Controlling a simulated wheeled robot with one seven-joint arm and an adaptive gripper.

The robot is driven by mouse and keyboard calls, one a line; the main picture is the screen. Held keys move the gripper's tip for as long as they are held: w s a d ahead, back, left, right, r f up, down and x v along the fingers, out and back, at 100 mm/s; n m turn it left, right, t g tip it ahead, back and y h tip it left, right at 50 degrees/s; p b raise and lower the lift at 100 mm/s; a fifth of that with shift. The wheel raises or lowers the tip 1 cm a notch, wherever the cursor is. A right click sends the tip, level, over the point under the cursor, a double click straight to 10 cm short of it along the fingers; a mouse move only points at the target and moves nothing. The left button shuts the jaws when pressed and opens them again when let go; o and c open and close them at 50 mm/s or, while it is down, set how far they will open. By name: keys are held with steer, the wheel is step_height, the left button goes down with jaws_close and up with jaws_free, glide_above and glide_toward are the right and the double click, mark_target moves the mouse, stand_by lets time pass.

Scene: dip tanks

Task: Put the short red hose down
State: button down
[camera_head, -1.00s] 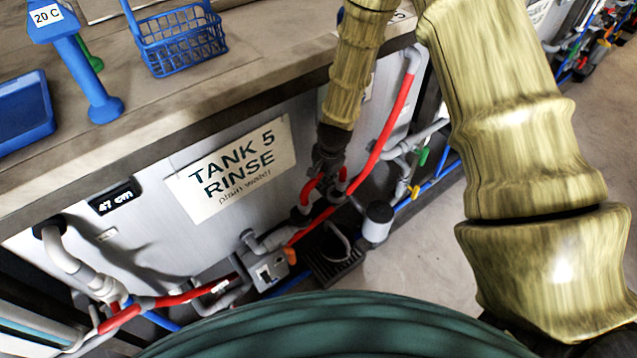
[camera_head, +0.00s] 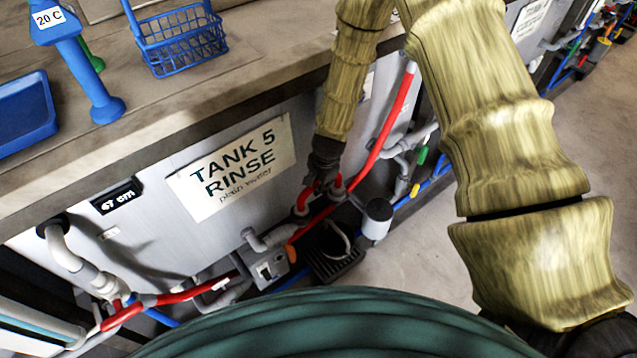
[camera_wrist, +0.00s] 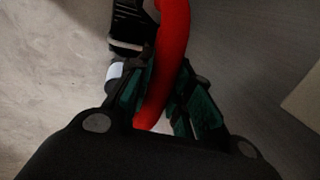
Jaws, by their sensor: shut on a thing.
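My gripper (camera_head: 321,186) is low in front of the tank 5 front, to the right of the "TANK 5 RINSE" sign (camera_head: 236,168). It is shut on the short red hose, whose curved red piece (camera_head: 303,203) shows beside the fingers in the head view. In the wrist view the red hose (camera_wrist: 172,45) runs between the dark green finger pads of my gripper (camera_wrist: 163,92). The fingers hide part of the hose. I cannot tell whether the hose touches anything below.
A long red pipe (camera_head: 393,115) runs down close behind my gripper. A grey valve box (camera_head: 270,268), a black grated drain (camera_head: 335,262) and a grey cylinder (camera_head: 377,218) are below. The bench edge (camera_head: 200,118) overhangs on the left. Open floor (camera_head: 430,265) lies to the right.

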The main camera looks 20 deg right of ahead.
steer(key=shift+f, duration=0.15)
steer(key=c, duration=1.3)
jaws_free()
steer(key=shift+s+r, duration=1.15)
steer(key=shift+r, duration=4.9)
steer(key=s+d+f+n+g+h, duration=0.1)
steer(key=s+d+f+n, duration=0.15)
steer(key=s+f, duration=0.5)
steer(key=s+d+f+n, duration=0.2)
steer(key=s+f+n, duration=0.3)
steer(key=s, duration=0.4)
steer(key=s+f+n, duration=0.3)
steer(key=s, duration=0.6)
steer(key=s+a+f+n+g, duration=0.1)
steer(key=s+f+n, duration=0.2)
steer(key=s, duration=0.5)
steer(key=shift+s+f+b, duration=0.35)
steer(key=shift+f, duration=0.2)
